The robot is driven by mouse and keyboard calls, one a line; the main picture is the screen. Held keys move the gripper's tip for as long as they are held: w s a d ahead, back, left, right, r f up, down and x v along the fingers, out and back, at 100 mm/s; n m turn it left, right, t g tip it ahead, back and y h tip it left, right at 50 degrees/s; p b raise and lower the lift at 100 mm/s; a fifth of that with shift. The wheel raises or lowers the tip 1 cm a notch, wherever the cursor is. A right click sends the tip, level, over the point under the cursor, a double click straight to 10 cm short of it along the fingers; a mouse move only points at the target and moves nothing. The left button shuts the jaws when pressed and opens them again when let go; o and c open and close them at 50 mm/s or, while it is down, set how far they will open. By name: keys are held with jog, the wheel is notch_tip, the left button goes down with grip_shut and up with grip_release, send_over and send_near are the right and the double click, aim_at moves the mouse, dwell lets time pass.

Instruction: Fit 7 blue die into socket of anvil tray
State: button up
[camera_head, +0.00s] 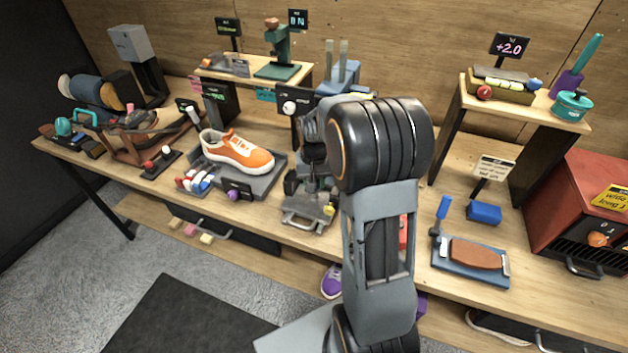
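My gripper (314,160) points down near the middle of the bench, left of my dark arm, which hides part of it. Its fingers are small and dark, and I cannot tell whether they are open or hold anything. Just below it is a grey metal tray (304,222) with a front handle and a yellow knob. It may be the anvil tray, but its socket cannot be made out. I cannot identify the 7 blue die for certain. A small rack (193,183) left of the gripper holds red, white and blue pieces, with no readable numbers.
An orange and white sneaker (238,150) sits on a grey stand left of the gripper. Behind are a raised shelf with a green press (279,55) and a blue holder (340,76) with upright posts. At right are a blue block (484,212) and a red oven-like box (585,205).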

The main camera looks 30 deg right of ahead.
jog(key=shift+f+b, duration=0.35)
jog(key=shift+f, duration=0.25)
jog(key=o, duration=1)
notch_tip(320, 180, up, 14)
jog(key=shift+f, duration=0.1)
jog(key=s+a+f+n+t, duration=0.1)
jog(key=s+a, duration=0.2)
jog(key=s, duration=0.2)
jog(key=s+a+f+n+t, duration=0.1)
jog(key=s+a, duration=0.2)
jog(key=s, duration=0.2)
jog(key=s+a+f+n+t, duration=0.1)
jog(key=s+a+n, duration=0.1)
jog(key=s, duration=0.4)
jog(key=shift+a+f+t, duration=0.2)
jog(key=shift+a+t, duration=0.2)
jog(key=shift+a, duration=0.4)
